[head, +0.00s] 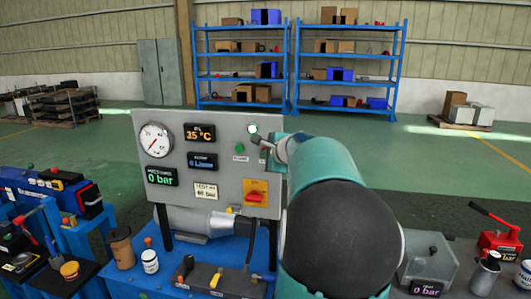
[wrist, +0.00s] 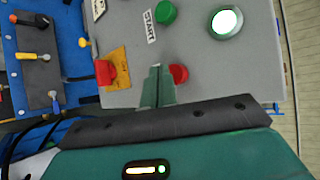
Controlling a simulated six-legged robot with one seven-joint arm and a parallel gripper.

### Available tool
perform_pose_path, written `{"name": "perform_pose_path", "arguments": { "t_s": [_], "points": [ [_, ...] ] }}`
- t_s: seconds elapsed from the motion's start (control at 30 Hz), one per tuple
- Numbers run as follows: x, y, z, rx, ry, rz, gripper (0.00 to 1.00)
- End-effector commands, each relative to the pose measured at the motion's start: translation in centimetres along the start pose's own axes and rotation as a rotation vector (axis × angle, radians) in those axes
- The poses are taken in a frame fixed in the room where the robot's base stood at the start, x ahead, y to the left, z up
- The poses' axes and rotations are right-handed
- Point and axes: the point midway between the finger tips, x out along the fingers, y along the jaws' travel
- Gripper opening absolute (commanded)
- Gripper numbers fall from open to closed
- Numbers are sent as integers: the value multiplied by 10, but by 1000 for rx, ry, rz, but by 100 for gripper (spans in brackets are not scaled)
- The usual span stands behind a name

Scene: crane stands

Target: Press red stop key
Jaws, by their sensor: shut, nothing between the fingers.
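The red stop key (wrist: 179,74) is a round red button on the grey control panel (wrist: 120,30). In the wrist view it shows right beside the fingertips, partly overlapped by a finger. My gripper (wrist: 157,72) is shut with nothing in it, its fingers pointing at the panel; I cannot tell whether they touch it. In the head view my gripper (head: 258,141) is at the panel's upper right, and the red key is hidden there. The green start button (wrist: 166,12) with its START label sits above the red key.
A lit white-green lamp (wrist: 226,22) is at the panel's edge. A red rotary switch (wrist: 105,72) on a yellow plate is left of my fingers. The panel also carries a gauge (head: 155,140) and displays. A blue bench (head: 145,280) with tools stands below.

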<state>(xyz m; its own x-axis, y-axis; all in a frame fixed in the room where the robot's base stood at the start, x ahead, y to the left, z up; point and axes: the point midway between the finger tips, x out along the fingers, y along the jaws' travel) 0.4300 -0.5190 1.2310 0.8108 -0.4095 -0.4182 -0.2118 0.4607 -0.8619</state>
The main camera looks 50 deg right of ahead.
Motion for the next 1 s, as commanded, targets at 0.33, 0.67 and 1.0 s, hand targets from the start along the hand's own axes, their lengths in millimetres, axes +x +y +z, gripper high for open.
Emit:
{"name": "perform_pose_path", "arguments": {
  "t_s": [0.33, 0.67, 1.0],
  "points": [
    [5, -4, -4, -1, 0, 0, 0],
    [6, -4, -4, 0, 0, 0, 0],
    [9, -6, -6, 1, -1, 0, 0]
  ]
}}
